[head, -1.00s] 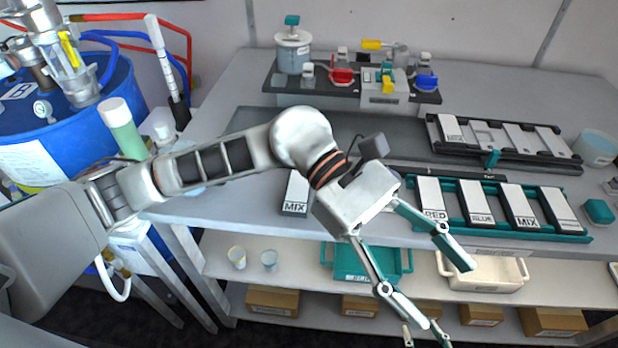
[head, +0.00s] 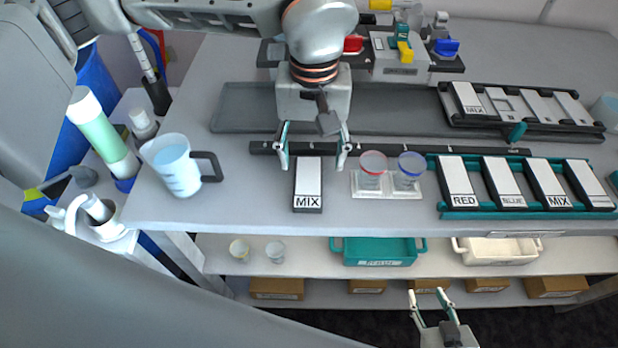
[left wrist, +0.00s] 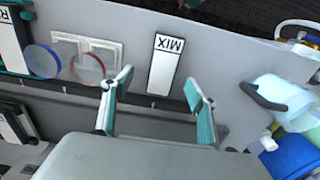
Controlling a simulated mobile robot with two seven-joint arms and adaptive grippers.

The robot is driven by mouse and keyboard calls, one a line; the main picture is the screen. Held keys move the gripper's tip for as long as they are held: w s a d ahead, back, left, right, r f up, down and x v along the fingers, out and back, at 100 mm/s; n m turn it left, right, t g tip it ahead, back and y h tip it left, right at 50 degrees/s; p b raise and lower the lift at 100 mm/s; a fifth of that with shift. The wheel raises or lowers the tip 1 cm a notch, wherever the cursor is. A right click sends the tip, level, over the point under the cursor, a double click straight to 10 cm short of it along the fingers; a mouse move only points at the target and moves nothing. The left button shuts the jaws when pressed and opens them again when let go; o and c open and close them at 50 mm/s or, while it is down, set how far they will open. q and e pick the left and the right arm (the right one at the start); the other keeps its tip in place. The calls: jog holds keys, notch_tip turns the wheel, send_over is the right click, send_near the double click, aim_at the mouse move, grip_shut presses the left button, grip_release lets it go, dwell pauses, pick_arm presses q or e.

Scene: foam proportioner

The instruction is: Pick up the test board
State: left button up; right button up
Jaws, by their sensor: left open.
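A loose white-topped board marked MIX (head: 308,180) lies alone on the bench near its front edge; none of the boards in view reads "test". It also shows in the left wrist view (left wrist: 164,66), beyond the fingers. My left gripper (head: 313,163) is open and empty, its fingers pointing down on either side of the board's far end in the head view. In the left wrist view (left wrist: 160,82) the board appears in line with the gap, apart from both fingers. My right gripper (head: 428,297) is open and empty, low in front of the shelves.
A teal rack (head: 470,214) with RED, BLUE and MIX boards stands at right. Red-rimmed (head: 373,163) and blue-rimmed (head: 411,165) cups sit right of the loose board. A measuring jug (head: 172,165) stands left. A dark rail (head: 400,149) runs behind.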

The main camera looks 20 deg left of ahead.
aim_at(308, 181)
pick_arm(q)
jog(key=shift+a+f+p, duration=0.2)
jog(key=shift+f, duration=1.4)
jog(key=shift+a+f+p, duration=0.15)
jog(key=shift+a+f, duration=0.05)
jog(key=shift+f, duration=1.35)
jog(key=c, duration=1.2)
